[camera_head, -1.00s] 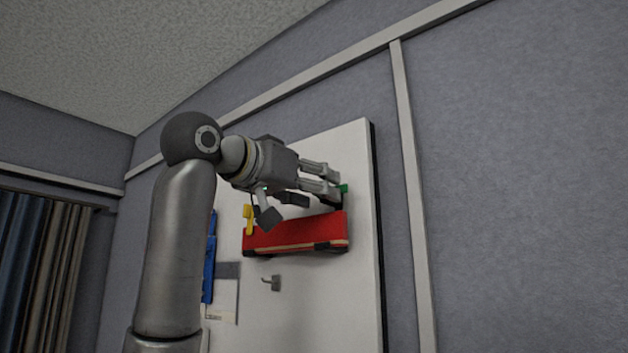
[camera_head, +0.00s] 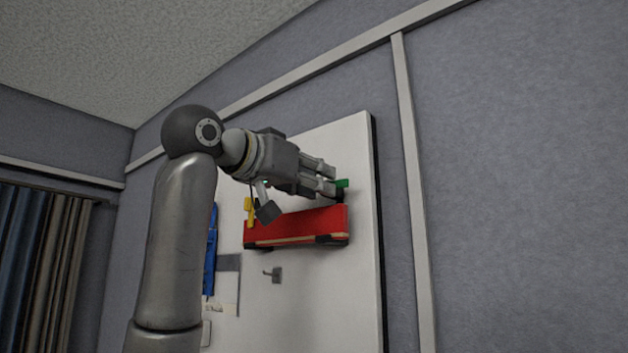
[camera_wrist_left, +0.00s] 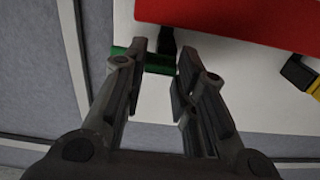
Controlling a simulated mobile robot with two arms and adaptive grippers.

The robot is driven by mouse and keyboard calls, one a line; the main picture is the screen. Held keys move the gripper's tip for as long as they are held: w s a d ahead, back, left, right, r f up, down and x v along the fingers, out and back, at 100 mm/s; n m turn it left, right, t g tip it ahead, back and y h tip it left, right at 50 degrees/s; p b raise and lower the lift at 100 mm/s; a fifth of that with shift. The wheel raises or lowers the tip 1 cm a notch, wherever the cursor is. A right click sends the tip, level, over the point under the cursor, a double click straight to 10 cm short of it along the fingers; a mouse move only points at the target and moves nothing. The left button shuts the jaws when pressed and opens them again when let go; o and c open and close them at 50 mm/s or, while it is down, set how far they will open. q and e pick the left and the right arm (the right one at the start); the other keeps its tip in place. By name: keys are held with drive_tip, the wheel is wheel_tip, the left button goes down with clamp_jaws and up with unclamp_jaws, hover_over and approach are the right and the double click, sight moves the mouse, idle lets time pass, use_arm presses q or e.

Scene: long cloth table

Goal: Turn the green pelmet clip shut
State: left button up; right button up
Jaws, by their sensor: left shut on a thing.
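The green pelmet clip (camera_head: 342,183) sits at the upper right end of the red pelmet (camera_head: 295,226) on a white board. In the head view my left gripper (camera_head: 331,181) reaches it from the left and partly hides it. In the left wrist view the green clip (camera_wrist_left: 158,62) is a bar lying crosswise between the fingers of my left gripper (camera_wrist_left: 157,65), which is shut on it. A dark mount stands beside the bar, near the red pelmet (camera_wrist_left: 240,18). My right gripper is not in view.
A yellow clip (camera_head: 249,210) is at the pelmet's left end. A blue item (camera_head: 210,250) and a small grey hook (camera_head: 273,274) are on the white board (camera_head: 325,300). The wall right of the board is bare. A curtain (camera_head: 40,260) hangs at far left.

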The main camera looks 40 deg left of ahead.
use_arm(q)
drive_tip(key=shift+a+f+m+p, duration=0.15)
drive_tip(key=shift+m+p, duration=0.9)
drive_tip(key=shift+m, duration=1.85)
drive_tip(key=shift+d+f+m+p, duration=0.15)
drive_tip(key=shift+m+p, duration=0.9)
drive_tip(key=shift+m, duration=1.85)
drive_tip(key=shift+a+f+m+p, duration=0.15)
drive_tip(key=shift+m+p, duration=0.9)
drive_tip(key=shift+m, duration=1.85)
drive_tip(key=shift+f, duration=0.1)
drive_tip(key=o, duration=1)
drive_tip(key=shift+s, duration=0.1)
drive_tip(key=s, duration=1.2)
drive_tip(key=shift+a, duration=0.35)
